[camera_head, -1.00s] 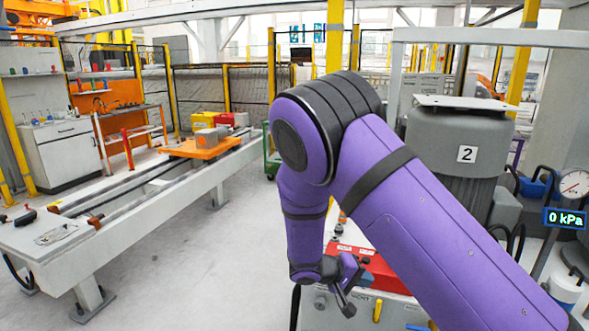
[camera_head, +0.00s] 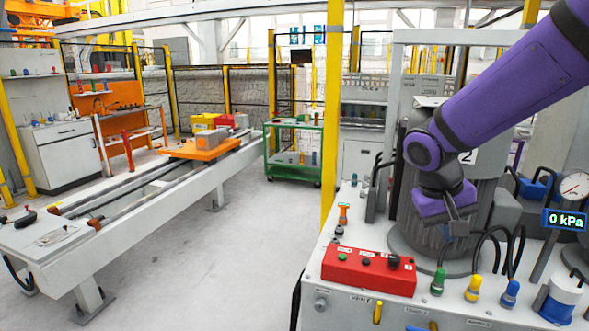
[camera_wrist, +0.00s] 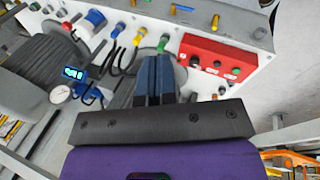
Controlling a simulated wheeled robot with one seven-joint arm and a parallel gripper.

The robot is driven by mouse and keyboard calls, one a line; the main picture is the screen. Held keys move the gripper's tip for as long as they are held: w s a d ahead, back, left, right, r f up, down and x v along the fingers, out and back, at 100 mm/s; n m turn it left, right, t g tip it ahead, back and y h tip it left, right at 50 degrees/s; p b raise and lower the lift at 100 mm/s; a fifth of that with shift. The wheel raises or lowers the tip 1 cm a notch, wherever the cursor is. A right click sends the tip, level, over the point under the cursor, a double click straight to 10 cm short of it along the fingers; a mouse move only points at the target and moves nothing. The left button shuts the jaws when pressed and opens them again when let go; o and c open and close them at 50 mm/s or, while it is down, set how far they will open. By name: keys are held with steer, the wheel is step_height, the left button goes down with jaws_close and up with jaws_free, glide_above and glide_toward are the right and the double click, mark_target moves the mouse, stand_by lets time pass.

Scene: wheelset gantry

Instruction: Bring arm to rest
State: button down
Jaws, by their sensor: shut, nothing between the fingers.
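My purple arm reaches in from the upper right in the head view, with my gripper (camera_head: 458,228) hanging in front of the grey cylinder marked 2 (camera_head: 483,190). In the wrist view my gripper's two dark blue fingers (camera_wrist: 154,62) lie side by side, shut and empty, above the machine's white panel. The gripper and wrist hide part of the cylinder and its number plate.
A red control box (camera_head: 368,270) sits on the panel's front left, beside green, yellow and blue hose plugs (camera_head: 472,288). A gauge (camera_head: 574,186) reads 0 kPa at right. A long white rail bench (camera_head: 150,205) stands left, with free floor between.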

steer(key=s+d+r+t+y, duration=0.1)
steer(key=s+r+t+y, duration=0.1)
steer(key=s+r, duration=0.3)
steer(key=s+d+r+t+y, duration=0.1)
steer(key=s+r, duration=0.4)
steer(key=s, duration=0.7)
steer(key=shift+s+n+t+y, duration=0.3)
steer(key=shift+t+y, duration=0.2)
steer(key=shift+t, duration=0.5)
steer(key=shift+w, duration=0.1)
